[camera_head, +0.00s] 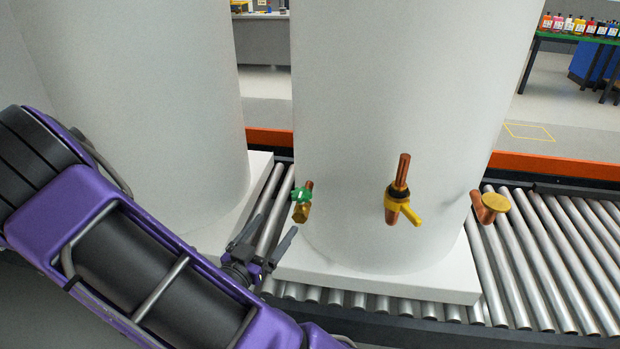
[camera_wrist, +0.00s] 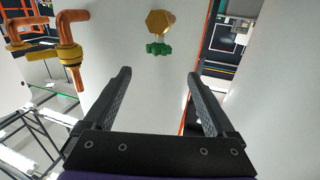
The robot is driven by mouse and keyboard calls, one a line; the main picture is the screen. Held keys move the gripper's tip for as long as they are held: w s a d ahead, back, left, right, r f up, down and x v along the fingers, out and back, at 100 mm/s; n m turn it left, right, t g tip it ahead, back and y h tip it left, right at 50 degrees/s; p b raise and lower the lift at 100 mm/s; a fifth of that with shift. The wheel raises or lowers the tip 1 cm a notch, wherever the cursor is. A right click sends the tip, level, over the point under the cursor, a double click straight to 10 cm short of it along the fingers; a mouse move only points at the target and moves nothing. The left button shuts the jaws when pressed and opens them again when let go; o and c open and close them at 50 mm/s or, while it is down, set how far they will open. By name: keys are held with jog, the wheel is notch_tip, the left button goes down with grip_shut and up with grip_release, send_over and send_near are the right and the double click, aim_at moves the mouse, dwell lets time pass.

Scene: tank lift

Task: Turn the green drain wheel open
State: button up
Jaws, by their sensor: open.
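The green drain wheel (camera_head: 302,194) sits on a brass and copper drain fitting (camera_head: 301,212) low on the left front of the white tank (camera_head: 390,100). In the wrist view the wheel (camera_wrist: 159,49) is ahead of my gripper, just below the brass hexagonal end (camera_wrist: 160,22), roughly centred between the fingers. My gripper (camera_head: 272,237) is open and empty, below and left of the wheel in the head view. Its two dark fingers (camera_wrist: 160,76) are spread and apart from the wheel. Nothing hides the wheel.
A copper tap with a yellow lever (camera_head: 403,208) and a copper pipe with a yellow cap (camera_head: 491,204) stick out right of the drain. The tank's white base (camera_head: 380,280) rests on a roller conveyor (camera_head: 560,250). Another white tank (camera_head: 140,100) stands left.

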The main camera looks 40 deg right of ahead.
aim_at(306, 188)
jog(key=x, duration=1.7)
jog(key=shift+s+d, duration=0.1)
jog(key=shift+d, duration=0.1)
jog(key=c, duration=1.4)
jog(key=shift+o, duration=0.2)
jog(key=shift+b, duration=0.3)
